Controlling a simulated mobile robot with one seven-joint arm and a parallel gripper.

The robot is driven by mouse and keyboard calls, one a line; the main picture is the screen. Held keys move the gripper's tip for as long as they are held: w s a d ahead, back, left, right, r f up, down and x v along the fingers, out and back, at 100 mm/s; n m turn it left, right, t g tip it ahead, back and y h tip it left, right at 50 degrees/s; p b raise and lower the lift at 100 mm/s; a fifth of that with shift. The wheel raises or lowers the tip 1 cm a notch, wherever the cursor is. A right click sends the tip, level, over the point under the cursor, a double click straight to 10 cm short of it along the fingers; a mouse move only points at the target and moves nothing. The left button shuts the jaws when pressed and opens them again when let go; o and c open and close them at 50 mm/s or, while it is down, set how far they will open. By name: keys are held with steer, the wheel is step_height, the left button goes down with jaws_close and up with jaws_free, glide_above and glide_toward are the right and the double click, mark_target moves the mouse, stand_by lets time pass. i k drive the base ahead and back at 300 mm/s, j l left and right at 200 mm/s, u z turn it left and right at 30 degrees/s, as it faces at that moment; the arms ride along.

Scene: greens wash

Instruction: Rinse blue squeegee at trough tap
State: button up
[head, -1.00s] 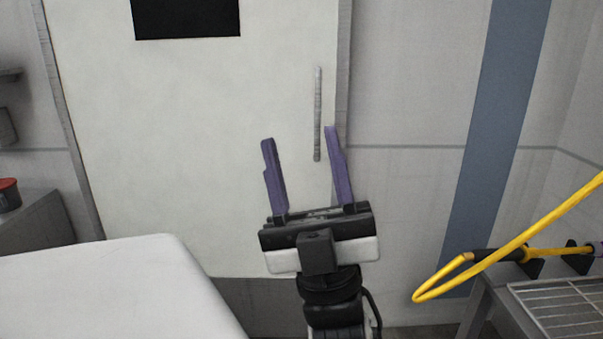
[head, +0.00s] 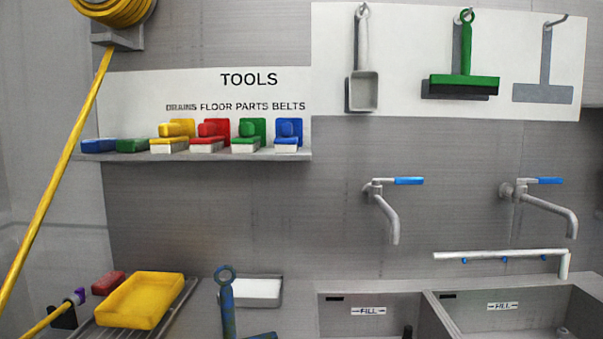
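A blue squeegee (head: 227,306) is at the bottom edge of the head view, on the grey counter left of the troughs. Its ring-ended handle points up in the picture, and dark patches show on it. Its lower part is cut off by the frame. Two wall taps with blue levers, a left tap (head: 386,213) and a right tap (head: 545,206), hang above the left trough (head: 382,314) and the right trough (head: 512,318). No water shows from either tap. My gripper is out of view.
A white board (head: 410,45) holds a grey scoop (head: 363,85), a green squeegee (head: 465,82) and a hook over a grey squeegee outline (head: 545,78). A shelf (head: 220,156) carries coloured brushes. A yellow tray (head: 140,300), white tray (head: 257,292) and yellow hose (head: 52,185) are at left.

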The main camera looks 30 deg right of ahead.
mark_target(538, 180)
steer(key=k+z, duration=0.1)
steer(key=z, duration=0.3)
steer(key=k+z, duration=0.1)
steer(key=z, duration=0.25)
steer(key=k+z, duration=0.1)
steer(key=z, duration=0.3)
steer(key=i+l, duration=0.05)
